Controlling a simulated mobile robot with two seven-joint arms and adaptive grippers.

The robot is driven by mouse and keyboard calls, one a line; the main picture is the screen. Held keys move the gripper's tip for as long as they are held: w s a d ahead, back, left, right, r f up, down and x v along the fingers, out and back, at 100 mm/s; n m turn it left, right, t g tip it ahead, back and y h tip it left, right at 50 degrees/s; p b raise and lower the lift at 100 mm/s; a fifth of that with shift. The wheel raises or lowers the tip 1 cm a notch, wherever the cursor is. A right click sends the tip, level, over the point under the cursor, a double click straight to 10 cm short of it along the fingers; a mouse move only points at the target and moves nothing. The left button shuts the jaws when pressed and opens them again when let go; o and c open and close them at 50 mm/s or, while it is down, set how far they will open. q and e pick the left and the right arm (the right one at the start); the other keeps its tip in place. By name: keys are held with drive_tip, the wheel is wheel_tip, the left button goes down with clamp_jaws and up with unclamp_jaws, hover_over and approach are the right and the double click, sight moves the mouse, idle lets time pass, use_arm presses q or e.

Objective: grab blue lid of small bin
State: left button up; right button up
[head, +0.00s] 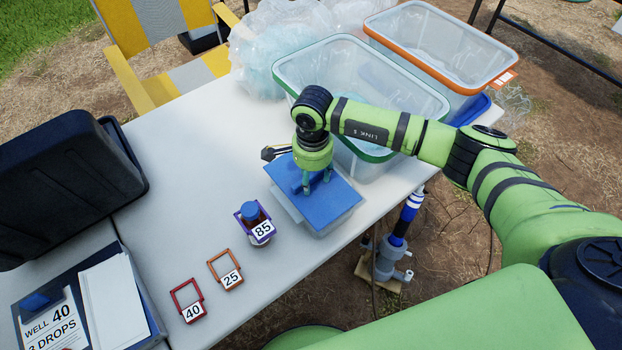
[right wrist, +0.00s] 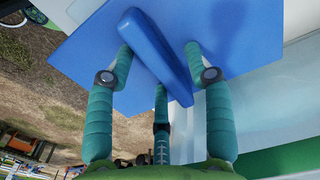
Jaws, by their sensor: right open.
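The small bin (head: 325,228) is translucent and stands near the table's front edge with its blue lid (head: 340,205) on top. The lid also shows in the right wrist view (right wrist: 240,35), with a raised blue bar handle (right wrist: 150,50) across it. My right gripper (head: 316,183) points down over the lid and is open. In the right wrist view its teal fingers (right wrist: 160,62) stand on both sides of the handle, apart from each other. I cannot tell whether any fingertip touches the handle. My left gripper is not in view.
Two larger clear bins, one green-rimmed (head: 425,95) and one orange-rimmed (head: 500,60), stand behind. A jar in a holder marked 85 (head: 256,226) is left of the small bin, with holders 25 (head: 228,275) and 40 (head: 190,305). A black case (head: 65,180) is far left.

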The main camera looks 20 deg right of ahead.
clamp_jaws()
drive_tip(key=shift+r, duration=0.1)
